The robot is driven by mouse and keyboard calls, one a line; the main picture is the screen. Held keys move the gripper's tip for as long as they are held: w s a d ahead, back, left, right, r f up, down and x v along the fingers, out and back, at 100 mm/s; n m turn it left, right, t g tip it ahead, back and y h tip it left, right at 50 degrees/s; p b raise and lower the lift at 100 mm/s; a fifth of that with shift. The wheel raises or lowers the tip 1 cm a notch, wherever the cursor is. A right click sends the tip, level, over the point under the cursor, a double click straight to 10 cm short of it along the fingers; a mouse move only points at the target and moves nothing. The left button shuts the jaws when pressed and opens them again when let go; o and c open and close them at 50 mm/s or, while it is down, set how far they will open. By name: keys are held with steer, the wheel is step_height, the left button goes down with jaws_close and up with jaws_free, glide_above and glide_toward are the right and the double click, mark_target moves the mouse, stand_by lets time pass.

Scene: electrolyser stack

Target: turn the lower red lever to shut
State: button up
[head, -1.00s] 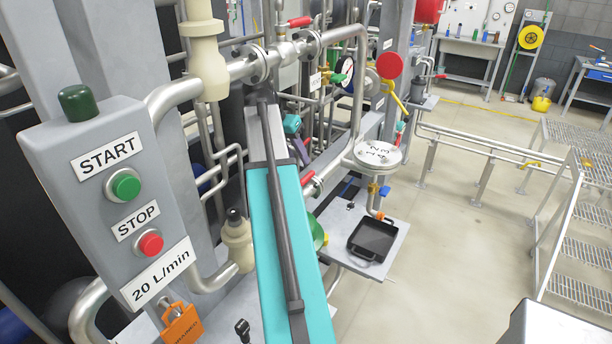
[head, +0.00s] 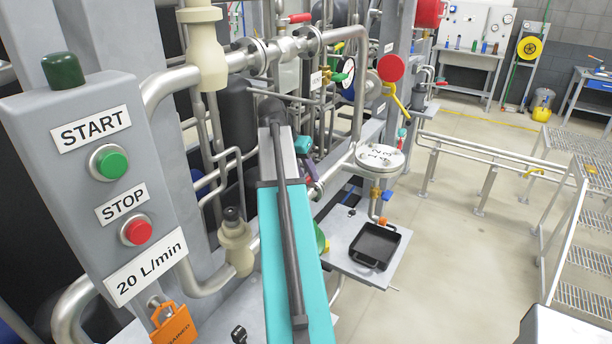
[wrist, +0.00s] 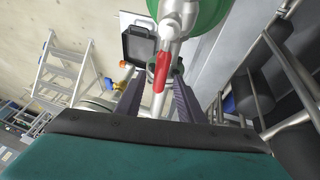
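The lower red lever (wrist: 161,72) shows in the wrist view, reaching from a metal valve body (wrist: 176,20) down towards my gripper (wrist: 156,88). The dark fingers stand apart on either side of the lever's end, with a gap visible at least on the left. I cannot tell whether the right finger touches it. Another red lever (head: 300,18) sits higher up on the pipework.
A black tray (head: 374,245) lies on a grey shelf (head: 345,228) below the pipes. A START/STOP box (head: 100,190) stands close on the left, with an orange padlock (head: 174,326) below. A white-lidded flange (head: 380,157) is right of my gripper. Open floor lies further right.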

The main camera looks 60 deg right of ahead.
steer(key=shift+c, duration=0.3)
jaws_close()
